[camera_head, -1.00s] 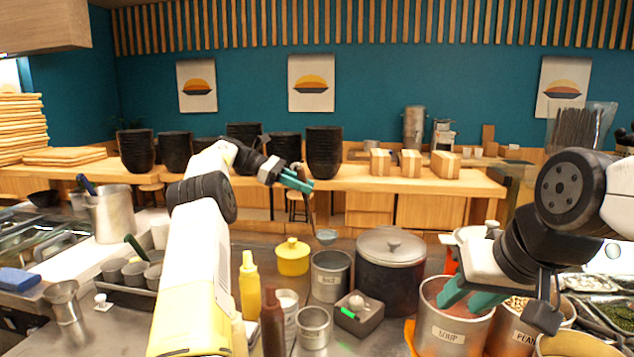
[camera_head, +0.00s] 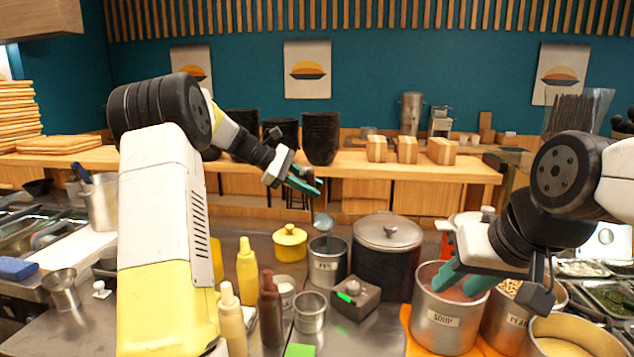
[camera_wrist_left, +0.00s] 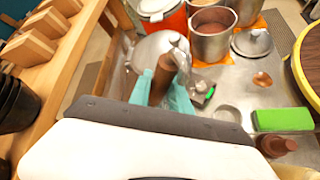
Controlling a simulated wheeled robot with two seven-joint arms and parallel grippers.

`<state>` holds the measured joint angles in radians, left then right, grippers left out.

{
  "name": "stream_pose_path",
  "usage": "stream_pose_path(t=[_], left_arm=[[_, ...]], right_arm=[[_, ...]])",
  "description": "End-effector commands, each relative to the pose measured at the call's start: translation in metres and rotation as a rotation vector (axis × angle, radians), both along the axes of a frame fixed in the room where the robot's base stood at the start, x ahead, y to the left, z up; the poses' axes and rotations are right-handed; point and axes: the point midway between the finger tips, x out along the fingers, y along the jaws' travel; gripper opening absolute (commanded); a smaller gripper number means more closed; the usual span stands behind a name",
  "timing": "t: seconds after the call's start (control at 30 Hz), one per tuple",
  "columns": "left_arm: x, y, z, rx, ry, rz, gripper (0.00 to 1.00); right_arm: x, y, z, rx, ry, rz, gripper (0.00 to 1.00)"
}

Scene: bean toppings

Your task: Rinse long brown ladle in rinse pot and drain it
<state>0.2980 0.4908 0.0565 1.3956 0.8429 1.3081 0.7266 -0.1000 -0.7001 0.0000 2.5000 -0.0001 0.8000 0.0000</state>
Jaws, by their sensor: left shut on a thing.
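My left gripper (camera_head: 305,181) is shut on the long brown ladle and holds it raised above the steel counter. In the left wrist view the ladle's brown handle (camera_wrist_left: 163,72) is between the teal fingers (camera_wrist_left: 166,92). The ladle's bowl (camera_head: 323,222) hangs down over the open mouth of a labelled metal pot (camera_head: 328,266), at or just above its rim; I cannot tell whether it touches. The pot's label is too small to read surely. My right gripper (camera_head: 463,279) has its teal fingers apart, over the mouth of the SOUP pot (camera_head: 441,319).
A large lidded dark pot (camera_head: 386,265) stands right of the labelled pot. A yellow lidded pot (camera_head: 290,243), yellow bottle (camera_head: 247,268), brown bottle (camera_head: 270,310), empty metal cup (camera_head: 310,314) and grey box (camera_head: 354,301) crowd the counter around it.

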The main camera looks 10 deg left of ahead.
Motion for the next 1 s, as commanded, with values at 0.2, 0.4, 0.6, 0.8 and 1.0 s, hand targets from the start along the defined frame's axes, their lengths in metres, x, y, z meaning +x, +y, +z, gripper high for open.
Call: stream_pose_path(t=[0.2,0.4,0.6,0.8,1.0], left_arm=[[-0.018,-0.011,-0.009,0.064,-0.098,-0.001,0.0],[-0.033,-0.021,-0.018,0.123,-0.19,0.0,0.0],[-0.048,-0.031,-0.027,0.183,-0.281,-0.001,0.0],[-0.06,-0.038,-0.042,0.237,-0.367,0.0,0.0],[-0.07,-0.045,-0.057,0.293,-0.454,0.001,0.0]], right_arm=[[0.0,0.0,0.0,0.0,0.0,0.0,0.36],[0.0,0.0,0.0,0.0,0.0,0.0,0.36],[0.0,0.0,0.0,0.0,0.0,0.0,0.36],[0.0,0.0,0.0,0.0,0.0,0.0,0.36],[0.0,0.0,0.0,0.0,0.0,0.0,0.36]])
